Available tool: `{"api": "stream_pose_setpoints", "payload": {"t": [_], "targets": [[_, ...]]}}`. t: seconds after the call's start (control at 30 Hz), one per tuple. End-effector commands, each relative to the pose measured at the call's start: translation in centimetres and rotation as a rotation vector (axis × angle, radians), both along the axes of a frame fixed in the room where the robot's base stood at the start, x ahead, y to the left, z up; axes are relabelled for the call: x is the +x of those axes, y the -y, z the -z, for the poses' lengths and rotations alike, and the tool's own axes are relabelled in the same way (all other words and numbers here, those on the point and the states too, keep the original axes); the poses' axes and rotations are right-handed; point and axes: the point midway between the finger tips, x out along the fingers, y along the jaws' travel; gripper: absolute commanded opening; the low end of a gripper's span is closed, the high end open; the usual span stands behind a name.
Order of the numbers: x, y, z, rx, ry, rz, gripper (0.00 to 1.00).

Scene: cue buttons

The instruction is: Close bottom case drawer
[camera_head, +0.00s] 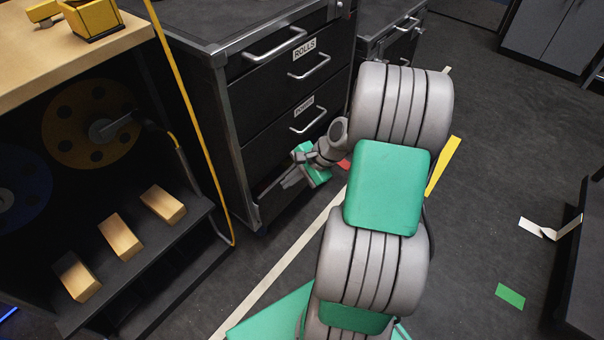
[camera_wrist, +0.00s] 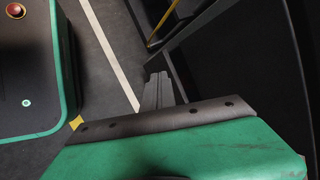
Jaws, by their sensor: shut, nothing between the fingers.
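The black case (camera_head: 240,120) with grey edges stands left of my arm in the head view, with several drawers and bar handles. The bottom drawer (camera_head: 268,192) is low on its front, partly hidden by my gripper; how far it stands out I cannot tell. My gripper (camera_head: 287,182) is low in front of it, fingers pointing to the left. In the wrist view the grey fingers (camera_wrist: 157,92) are together and empty, beside a dark panel (camera_wrist: 235,65) on the right. Whether they touch it is unclear.
A wooden-topped bench (camera_head: 60,50) with a dark shelf of wooden blocks (camera_head: 120,238) stands at left. A yellow hose (camera_head: 190,110) hangs between bench and case. A pale floor line (camera_head: 290,258) runs past the case. Open floor (camera_head: 490,170) lies right of my arm.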

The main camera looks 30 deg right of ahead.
Motion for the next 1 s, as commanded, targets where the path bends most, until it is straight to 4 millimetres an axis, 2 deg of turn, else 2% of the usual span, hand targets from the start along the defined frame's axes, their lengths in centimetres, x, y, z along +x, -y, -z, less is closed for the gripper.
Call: {"api": "stream_pose_setpoints", "payload": {"t": [0.03, 0.1, 0.2, 0.33, 0.43, 0.57, 1.0], "targets": [[-0.3, 3.3, 3.1, 0.165, -0.013, 0.216, 0.00], [-0.6, 7.1, 5.4, 0.398, -0.003, 0.486, 0.00], [-2.1, 11.5, 7.2, 0.695, 0.028, 0.783, 0.00], [-4.0, 14.5, 8.0, 0.938, 0.064, 0.980, 0.00], [-4.1, 15.1, 8.1, 0.999, 0.073, 1.020, 0.00], [-2.8, 14.6, 8.7, 0.999, 0.071, 1.018, 0.00], [5.7, 11.5, 11.3, 0.993, 0.072, 1.013, 0.00]]}}
